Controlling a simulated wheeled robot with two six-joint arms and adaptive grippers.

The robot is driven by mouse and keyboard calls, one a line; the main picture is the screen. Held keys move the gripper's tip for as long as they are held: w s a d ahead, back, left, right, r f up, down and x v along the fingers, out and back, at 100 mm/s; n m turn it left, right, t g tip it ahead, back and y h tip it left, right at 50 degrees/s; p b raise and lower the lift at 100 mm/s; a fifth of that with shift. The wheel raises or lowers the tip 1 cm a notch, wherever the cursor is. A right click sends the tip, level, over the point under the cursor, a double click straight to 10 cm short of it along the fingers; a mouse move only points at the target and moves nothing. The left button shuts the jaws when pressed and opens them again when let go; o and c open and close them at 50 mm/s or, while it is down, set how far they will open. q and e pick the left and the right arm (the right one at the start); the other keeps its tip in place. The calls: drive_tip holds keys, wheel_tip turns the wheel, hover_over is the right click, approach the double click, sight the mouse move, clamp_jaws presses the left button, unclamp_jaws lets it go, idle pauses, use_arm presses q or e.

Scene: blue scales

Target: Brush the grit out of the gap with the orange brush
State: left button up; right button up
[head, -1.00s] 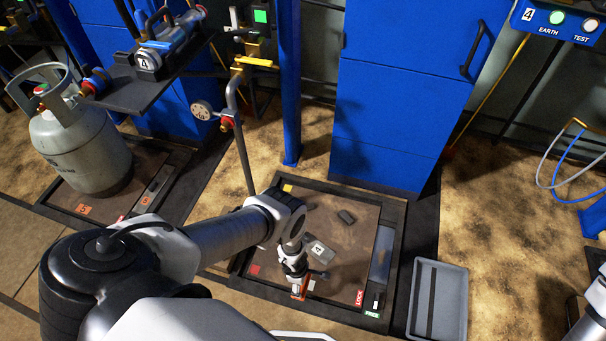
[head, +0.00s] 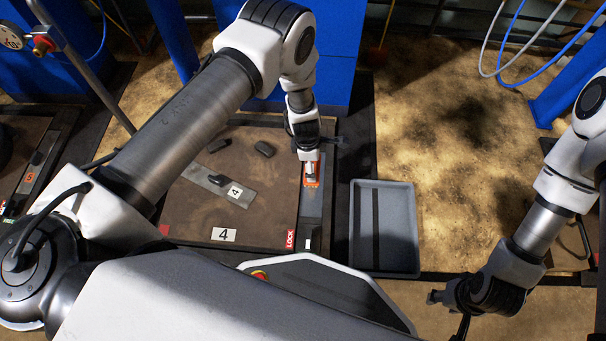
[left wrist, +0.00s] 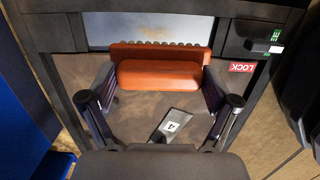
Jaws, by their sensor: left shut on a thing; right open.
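The orange brush (head: 312,177) is in my left gripper (head: 310,162), above the far part of the grey channel (head: 312,206) along the right side of the brown scale plate (head: 195,215). In the left wrist view the brush (left wrist: 160,74) lies across between both fingers, its dark bristles toward the pale channel strip (left wrist: 145,27). I cannot tell whether the bristles touch it. Grit in the gap cannot be made out. My right gripper (head: 447,298) is open and empty at the lower right, away from the scale.
A flat cover strip marked 4 (head: 222,184) and a dark block (head: 265,149) lie on the plate. A red LOCK label (head: 290,239) is at its front right corner. A grey tray (head: 399,228) stands to the right. Blue cabinets stand behind.

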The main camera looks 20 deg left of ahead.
use_arm(q)
drive_tip(key=shift+w+d, duration=0.1)
drive_tip(key=shift+w, duration=0.1)
wheel_tip(320, 180, down, 7)
drive_tip(key=b, duration=0.5)
drive_tip(key=shift+r+b, duration=0.2)
drive_tip(key=shift+b, duration=0.15)
